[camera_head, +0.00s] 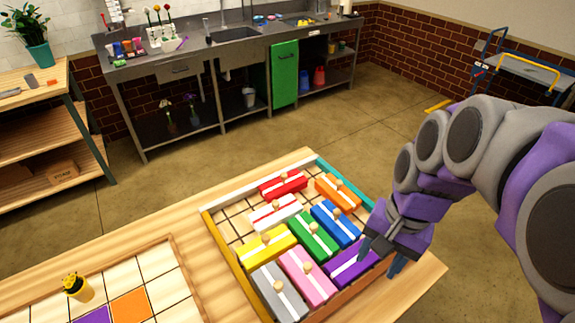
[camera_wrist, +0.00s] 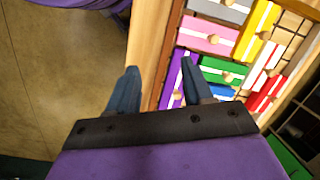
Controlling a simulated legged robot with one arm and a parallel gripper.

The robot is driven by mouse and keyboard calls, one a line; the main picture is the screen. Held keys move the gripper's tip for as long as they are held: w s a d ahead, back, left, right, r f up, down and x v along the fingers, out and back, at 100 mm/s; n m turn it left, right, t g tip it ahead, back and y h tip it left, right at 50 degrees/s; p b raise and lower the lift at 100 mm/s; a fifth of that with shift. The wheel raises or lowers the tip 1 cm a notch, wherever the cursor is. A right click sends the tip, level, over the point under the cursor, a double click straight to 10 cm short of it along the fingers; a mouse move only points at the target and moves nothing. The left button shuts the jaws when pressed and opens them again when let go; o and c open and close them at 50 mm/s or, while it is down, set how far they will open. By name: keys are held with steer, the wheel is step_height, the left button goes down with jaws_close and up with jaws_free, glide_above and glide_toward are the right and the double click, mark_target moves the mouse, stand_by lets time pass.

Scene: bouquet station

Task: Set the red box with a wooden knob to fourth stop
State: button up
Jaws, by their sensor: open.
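The red box (camera_head: 283,186) has a white stripe and a round wooden knob. It lies at the far end of a shallow walled tray (camera_head: 226,258) with a gridded floor. A white box with a red stripe (camera_head: 263,218) sits just in front of it, and an orange box (camera_head: 343,199) is to its right. In the wrist view the red box (camera_wrist: 266,91) is at the right. My gripper (camera_head: 381,257) is open and empty, over the near right part of the tray by the purple box (camera_head: 341,273), well apart from the red box. Its two fingers also show in the wrist view (camera_wrist: 159,72).
Yellow (camera_head: 260,253), green (camera_head: 307,241), blue (camera_head: 329,229), pink (camera_head: 299,284) and grey (camera_head: 268,294) boxes fill much of the tray. Bare grid cells show along its left and far sides. A tiled board (camera_head: 152,262) with a yellow pot (camera_head: 80,291) is at left.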

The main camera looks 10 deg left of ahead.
steer(key=w+a+r+m+y+p, duration=0.1)
steer(key=w+a+r+m, duration=0.15)
steer(key=w, duration=0.35)
steer(key=w+a+r+m+p, duration=0.1)
steer(key=w+a, duration=0.2)
steer(key=w, duration=0.4)
steer(key=m+t+y+p, duration=0.15)
steer(key=m+p, duration=0.35)
steer(key=m, duration=0.5)
glide_above(284, 174)
steer(key=d, duration=0.7)
step_height(284, 174, down, 7)
steer(key=shift+y, duration=0.25)
steer(key=b+x, duration=0.3)
steer(key=x, duration=1.4)
steer(key=shift+s+a, duration=0.1)
steer(key=shift+s, duration=0.05)
jaws_close()
